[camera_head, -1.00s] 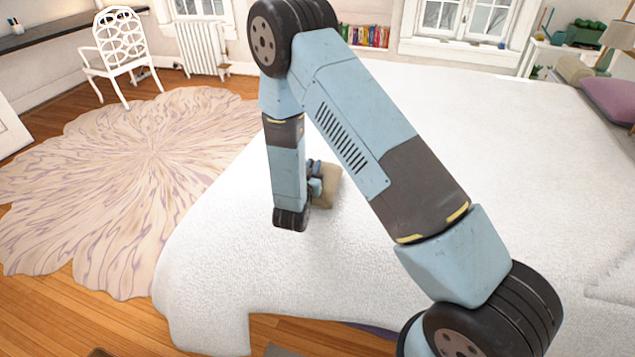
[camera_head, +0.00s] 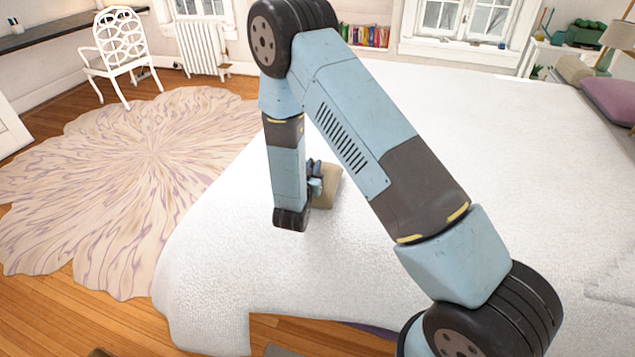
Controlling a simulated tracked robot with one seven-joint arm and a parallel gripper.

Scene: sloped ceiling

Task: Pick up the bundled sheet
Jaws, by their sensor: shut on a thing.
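The bundled sheet (camera_head: 328,190) is a small beige bundle on the white bed (camera_head: 420,270), just right of my arm's lower end. My gripper (camera_head: 316,186) is at the bundle's left side and shut on it. My wrist and forearm hide part of the gripper and the bundle's left side. I cannot tell whether the bundle is clear of the bed cover.
The bed top around the bundle is flat and mostly clear. A mauve pillow (camera_head: 609,101) lies at the far right. A round pale rug (camera_head: 140,165) covers the floor at left, with a white chair (camera_head: 119,55) behind it.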

